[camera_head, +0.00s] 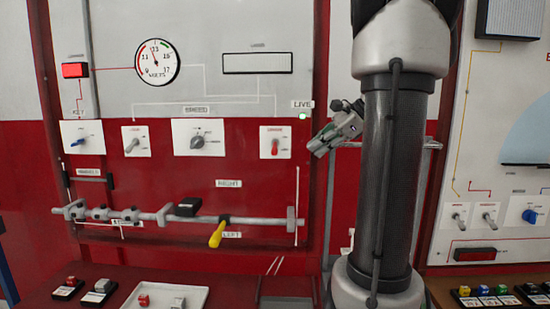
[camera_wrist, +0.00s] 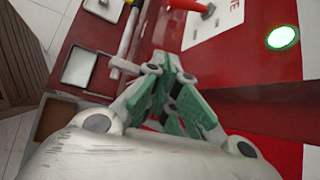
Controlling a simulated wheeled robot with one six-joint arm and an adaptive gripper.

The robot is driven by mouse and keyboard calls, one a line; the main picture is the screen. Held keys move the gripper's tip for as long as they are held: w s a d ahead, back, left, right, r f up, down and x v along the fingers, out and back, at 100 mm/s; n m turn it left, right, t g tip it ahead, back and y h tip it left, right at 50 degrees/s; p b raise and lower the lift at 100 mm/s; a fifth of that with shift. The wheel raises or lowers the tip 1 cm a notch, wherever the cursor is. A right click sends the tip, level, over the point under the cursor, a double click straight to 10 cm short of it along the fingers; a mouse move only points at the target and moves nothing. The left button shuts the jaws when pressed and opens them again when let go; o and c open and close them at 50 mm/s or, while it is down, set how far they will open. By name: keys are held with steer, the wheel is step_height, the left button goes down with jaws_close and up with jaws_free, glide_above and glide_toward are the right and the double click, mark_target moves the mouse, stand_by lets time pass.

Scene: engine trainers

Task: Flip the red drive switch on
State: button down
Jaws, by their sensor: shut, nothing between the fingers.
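In the wrist view the green-padded fingers (camera_wrist: 172,64) are closed together, below the switch in the picture. The green lamp (camera_wrist: 282,38) glows at the upper right.
Left of the red switch are a dial knob (camera_head: 198,142), a grey toggle (camera_head: 131,146) and a blue key switch (camera_head: 77,142). A horizontal rod (camera_head: 120,214) with a yellow lever (camera_head: 217,235) runs below. A white tray (camera_head: 190,289) lies on the bench.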

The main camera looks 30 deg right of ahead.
mark_target(288, 155)
stand_by(0.3)
steer(key=w+a+f, duration=0.1)
steer(key=w+a, duration=0.1)
steer(key=w+a+f, duration=0.1)
steer(key=w+a, duration=0.1)
steer(key=w+a+f, duration=0.1)
steer(key=w+a, duration=0.1)
steer(key=shift+a+f, duration=0.25)
steer(key=shift+a, duration=0.05)
stand_by(0.3)
steer(key=shift+s+a+r+m+g+y, duration=0.2)
steer(key=shift+r+m+g+y, duration=0.25)
steer(key=shift+g, duration=0.35)
stand_by(0.5)
steer(key=shift+s+r+m+g+y, duration=0.2)
steer(key=shift+r+m+g+y, duration=0.25)
steer(key=shift+g, duration=0.25)
steer(key=shift+s+a+r, duration=0.15)
steer(key=shift+r, duration=0.4)
